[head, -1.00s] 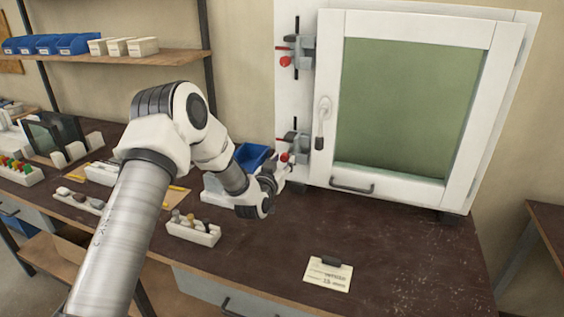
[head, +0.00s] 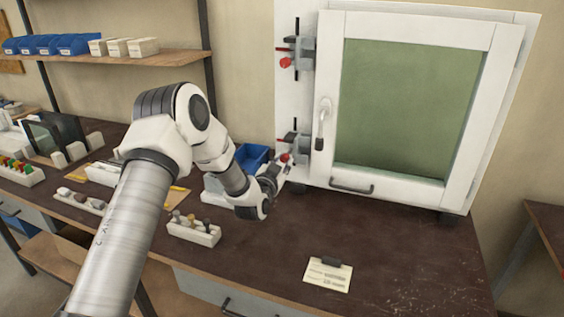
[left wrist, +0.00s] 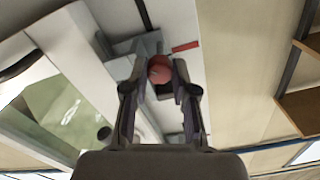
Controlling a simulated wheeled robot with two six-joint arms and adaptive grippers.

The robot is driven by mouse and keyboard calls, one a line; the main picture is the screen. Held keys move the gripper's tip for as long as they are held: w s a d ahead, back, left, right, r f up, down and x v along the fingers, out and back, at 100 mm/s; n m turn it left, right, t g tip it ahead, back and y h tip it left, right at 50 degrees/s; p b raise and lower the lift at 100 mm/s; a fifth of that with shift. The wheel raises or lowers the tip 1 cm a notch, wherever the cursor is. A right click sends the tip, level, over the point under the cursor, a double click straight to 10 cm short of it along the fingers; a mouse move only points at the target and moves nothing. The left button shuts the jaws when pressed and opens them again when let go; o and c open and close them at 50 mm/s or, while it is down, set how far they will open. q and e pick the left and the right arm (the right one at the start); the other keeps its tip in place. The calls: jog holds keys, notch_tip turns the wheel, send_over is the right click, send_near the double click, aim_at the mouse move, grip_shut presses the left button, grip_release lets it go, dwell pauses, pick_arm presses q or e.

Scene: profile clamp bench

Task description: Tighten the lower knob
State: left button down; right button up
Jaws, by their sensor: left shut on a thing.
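The lower knob is a small red ball (head: 284,157) on the lower clamp (head: 298,143), at the left edge of the white cabinet (head: 330,100). In the left wrist view the red knob (left wrist: 160,69) sits between the fingertips. My left gripper (head: 282,166) is shut on the knob, reaching up to it from below left. The upper clamp (head: 302,50) has its own red knob (head: 286,62), apart from my gripper. My right gripper is not in view.
The cabinet door has a green window (head: 405,105) and a handle (head: 322,122). A blue bin (head: 252,157) stands behind my left arm. A white tray of small parts (head: 194,231) and a card (head: 328,274) lie on the bench. The front right of the bench is clear.

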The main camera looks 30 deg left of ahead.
pick_arm(q)
jog(key=m+p, duration=0.1)
jog(key=m, duration=0.3)
jog(key=shift+r+m, duration=0.15)
jog(key=shift+m, duration=0.15)
jog(key=m+p, duration=0.1)
jog(key=m, duration=0.3)
jog(key=shift+p, duration=0.3)
jog(key=c, duration=1.3)
grip_release()
jog(key=o, duration=0.4)
jog(key=shift+w+a, duration=0.1)
jog(key=v, duration=1.2)
